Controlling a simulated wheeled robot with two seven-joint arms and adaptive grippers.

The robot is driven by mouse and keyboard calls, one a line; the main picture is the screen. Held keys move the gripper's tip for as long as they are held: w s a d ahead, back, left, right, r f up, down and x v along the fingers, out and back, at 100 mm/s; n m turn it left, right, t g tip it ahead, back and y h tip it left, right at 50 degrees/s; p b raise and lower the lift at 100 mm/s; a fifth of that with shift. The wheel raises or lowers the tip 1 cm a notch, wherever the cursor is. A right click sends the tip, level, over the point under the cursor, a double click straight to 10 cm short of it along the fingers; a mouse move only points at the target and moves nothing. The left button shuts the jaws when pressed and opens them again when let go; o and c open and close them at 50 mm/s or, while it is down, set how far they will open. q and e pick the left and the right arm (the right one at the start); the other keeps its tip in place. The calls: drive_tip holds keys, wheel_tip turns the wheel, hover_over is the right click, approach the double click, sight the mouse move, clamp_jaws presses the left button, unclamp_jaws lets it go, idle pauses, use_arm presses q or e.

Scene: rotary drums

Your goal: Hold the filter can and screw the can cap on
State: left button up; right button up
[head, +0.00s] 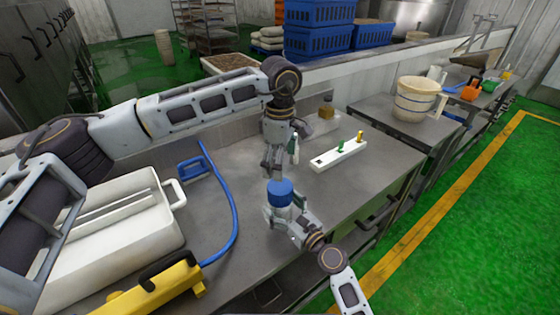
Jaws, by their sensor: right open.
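A blue cylindrical top, which looks like the can cap (280,189), sits over the filter can, whose body is mostly hidden by my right gripper; I cannot tell if the cap is seated. My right gripper (284,212) comes in from the lower right, with its open fingers around the body below the blue top. My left gripper (276,170) points down from above, its fingertips just over the blue top. Whether its fingers are closed is too small to tell.
A beige bucket (416,100) stands beyond, right.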

drive_tip(key=shift+v, duration=5.65)
drive_tip(key=shift+s+d, duration=0.1)
drive_tip(key=shift+d, duration=0.05)
